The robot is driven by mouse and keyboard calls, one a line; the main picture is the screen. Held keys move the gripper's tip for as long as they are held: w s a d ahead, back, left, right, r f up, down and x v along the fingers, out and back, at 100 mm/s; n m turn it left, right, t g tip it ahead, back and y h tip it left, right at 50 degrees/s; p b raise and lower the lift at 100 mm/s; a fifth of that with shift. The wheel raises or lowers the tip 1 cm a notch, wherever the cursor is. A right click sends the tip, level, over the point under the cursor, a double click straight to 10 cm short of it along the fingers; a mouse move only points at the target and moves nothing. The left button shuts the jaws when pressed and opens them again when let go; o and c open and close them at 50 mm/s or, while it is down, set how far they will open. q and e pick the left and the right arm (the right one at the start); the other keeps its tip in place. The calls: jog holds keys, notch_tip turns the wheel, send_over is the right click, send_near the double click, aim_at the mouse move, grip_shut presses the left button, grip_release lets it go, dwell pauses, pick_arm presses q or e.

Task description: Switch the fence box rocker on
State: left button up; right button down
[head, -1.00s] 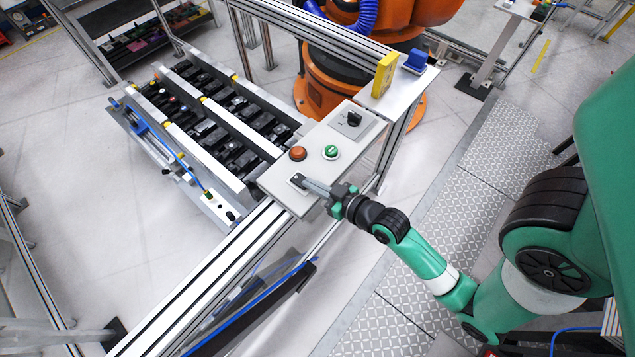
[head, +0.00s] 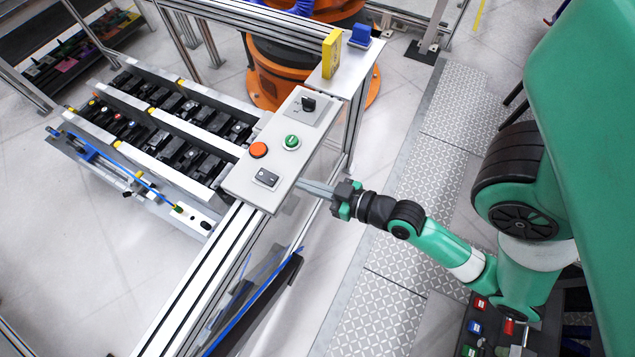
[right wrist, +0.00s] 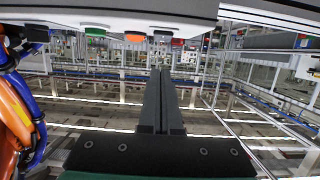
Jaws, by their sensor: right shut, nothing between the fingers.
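The fence box (head: 240,186) is a light grey panel on the fence post, with a dark rocker (head: 266,178) at its near end. The rocker is fully visible in the head view; I cannot tell which way it is tipped. My right gripper (head: 303,185) is shut and empty, its thin fingers pointing left at the box's right edge, apart from the rocker. In the right wrist view the shut fingers (right wrist: 160,95) point away from the camera, toward the box edge (right wrist: 110,18) across the top. My left gripper is not in view.
An orange button (head: 258,149), a green button (head: 291,142) and a black rotary knob (head: 308,104) share the panel. A yellow block (head: 331,53) and a blue block (head: 360,36) stand behind. A rack of dark parts (head: 160,125) lies left.

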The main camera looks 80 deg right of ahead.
jog(key=shift+b+v, duration=0.45)
jog(key=shift+v, duration=0.85)
jog(key=shift+a+f, duration=0.1)
jog(key=shift+f, duration=0.1)
